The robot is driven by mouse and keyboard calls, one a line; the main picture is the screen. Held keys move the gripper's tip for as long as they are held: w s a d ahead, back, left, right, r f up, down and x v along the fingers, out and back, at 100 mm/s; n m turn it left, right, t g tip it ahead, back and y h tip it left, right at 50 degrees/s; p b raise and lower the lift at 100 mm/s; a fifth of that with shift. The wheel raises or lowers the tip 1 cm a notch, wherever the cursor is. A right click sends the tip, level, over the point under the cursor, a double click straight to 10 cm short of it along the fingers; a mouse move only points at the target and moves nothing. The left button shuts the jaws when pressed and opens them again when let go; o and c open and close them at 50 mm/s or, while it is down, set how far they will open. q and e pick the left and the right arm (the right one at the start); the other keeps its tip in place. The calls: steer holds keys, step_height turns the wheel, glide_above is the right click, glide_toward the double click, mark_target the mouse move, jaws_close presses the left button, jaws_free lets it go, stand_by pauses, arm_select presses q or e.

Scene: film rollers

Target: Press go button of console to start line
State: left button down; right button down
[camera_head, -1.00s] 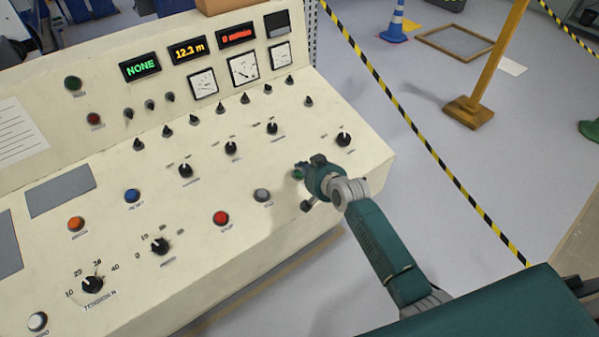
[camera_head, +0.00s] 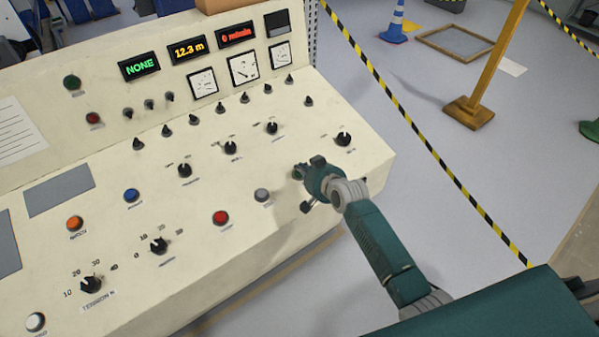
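The cream console (camera_head: 120,215) fills the left and middle of the view, with rows of buttons and knobs. A green button (camera_head: 297,174) on its sloped panel, near the right front edge, is mostly hidden by my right gripper (camera_head: 302,190). The gripper is over or against this button; I cannot tell whether they touch. Its fingers are small and partly hidden, so I cannot tell whether they are open or shut. The display shows 12.3 m (camera_head: 188,49), with green NONE (camera_head: 140,66) beside it. My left gripper is out of view.
To the left of the gripper are a grey button (camera_head: 262,195) and a red button (camera_head: 221,217). A black knob (camera_head: 343,139) is above right. Yellow-black tape (camera_head: 420,135) runs along the right, with a wooden post (camera_head: 487,75) beyond. Grey floor lies between console and tape.

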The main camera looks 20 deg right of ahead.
steer(key=shift+f, duration=0.45)
steer(key=shift+r, duration=0.1)
stand_by(0.4)
steer(key=shift+s+r+p, duration=0.15)
steer(key=shift+r+p, duration=0.55)
steer(key=shift+r, duration=0.05)
steer(key=r+p, duration=0.2)
steer(key=shift+s+d+r+p, duration=0.1)
steer(key=shift+s+r+p, duration=0.15)
steer(key=shift+p, duration=0.15)
steer(key=shift+s+d+r+p, duration=0.1)
steer(key=shift+s+r+p, duration=0.05)
steer(key=shift+r+p, duration=0.45)
steer(key=shift+s+r+p, duration=0.15)
steer(key=shift+r+p, duration=0.4)
steer(key=shift+r, duration=0.05)
